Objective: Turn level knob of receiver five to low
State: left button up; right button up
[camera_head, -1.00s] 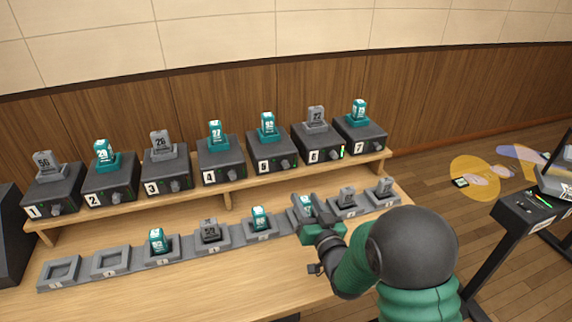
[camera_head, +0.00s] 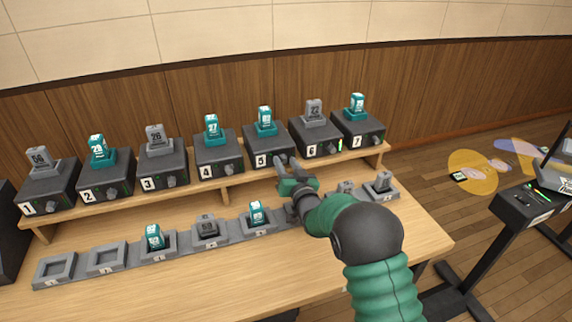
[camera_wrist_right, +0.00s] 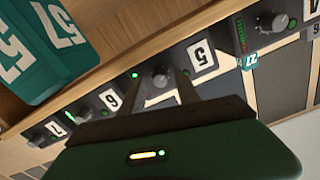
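Receiver five (camera_head: 262,143) is a dark box on the raised shelf, with a teal pack on top and a "5" label on its front. Its level knob (camera_wrist_right: 160,77) is a small round grey knob beside the label in the right wrist view. In the head view my gripper covers it. My right gripper (camera_head: 279,161) is in front of receiver five, pointing at its face. In the right wrist view the two dark fingers of the right gripper (camera_wrist_right: 163,88) are apart, with the knob between their tips. I cannot tell whether they touch it. My left gripper is not in view.
Receiver four (camera_head: 218,154) and receiver six (camera_head: 316,138) stand close on either side. A row of grey charging cradles (camera_head: 158,246) lies on the table below, some holding packs. A teal pack (camera_wrist_right: 45,45) looms near the right wrist camera.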

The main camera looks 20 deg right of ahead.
grip_shut()
jog(key=shift+f+n+b, duration=0.2)
jog(key=shift+n+b, duration=0.5)
jog(key=shift+n, duration=0.3)
jog(key=shift+r+n, duration=0.15)
jog(key=shift+n, duration=0.45)
jog(key=shift+o, duration=0.9)
grip_release()
